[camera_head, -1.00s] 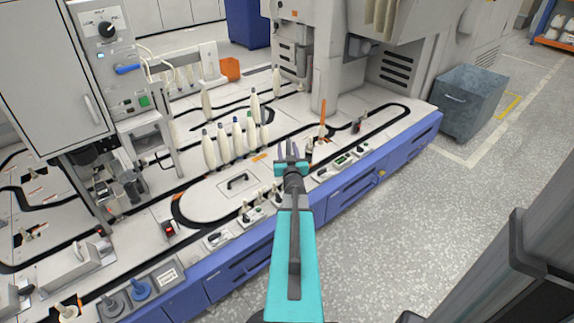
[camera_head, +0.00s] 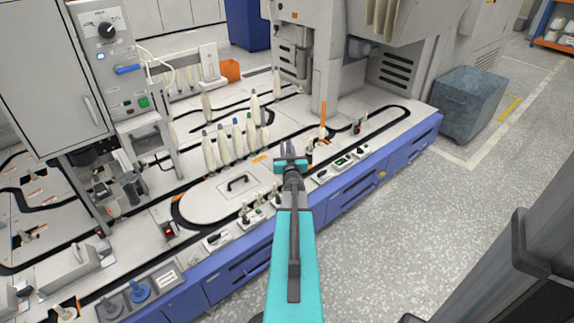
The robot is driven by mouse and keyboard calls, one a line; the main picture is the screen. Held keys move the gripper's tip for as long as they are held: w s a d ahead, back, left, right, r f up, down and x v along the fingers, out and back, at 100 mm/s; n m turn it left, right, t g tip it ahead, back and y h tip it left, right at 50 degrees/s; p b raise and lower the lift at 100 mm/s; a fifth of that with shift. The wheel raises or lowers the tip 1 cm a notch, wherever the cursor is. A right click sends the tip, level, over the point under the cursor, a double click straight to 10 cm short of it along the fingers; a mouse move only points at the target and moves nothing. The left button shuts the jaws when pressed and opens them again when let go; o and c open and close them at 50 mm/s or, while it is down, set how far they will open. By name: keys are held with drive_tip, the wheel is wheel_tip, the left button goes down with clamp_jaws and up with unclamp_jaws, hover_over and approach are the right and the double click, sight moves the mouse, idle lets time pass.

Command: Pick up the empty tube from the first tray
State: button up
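My gripper (camera_head: 289,146) is above the blue-fronted machine deck, at the end of my teal arm. Its fingers look narrow and close together from this angle, and I cannot tell whether they are open or shut. A slim orange tube (camera_head: 323,114) without yarn stands upright to the right of and beyond the gripper, apart from it in the picture. Small dark and pale holders (camera_head: 309,147) sit just right of the fingers, partly hidden. I cannot make out which holder is the first tray.
Several full white bobbins (camera_head: 224,143) stand in a row left of my gripper. Small pegged holders (camera_head: 245,213) line the front edge. A grey bin (camera_head: 468,100) stands on the open floor at right.

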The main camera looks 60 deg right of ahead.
clamp_jaws()
drive_tip(key=shift+r, duration=0.15)
wheel_tip(320, 180, up, 10)
drive_tip(key=p, duration=0.3)
idle(0.4)
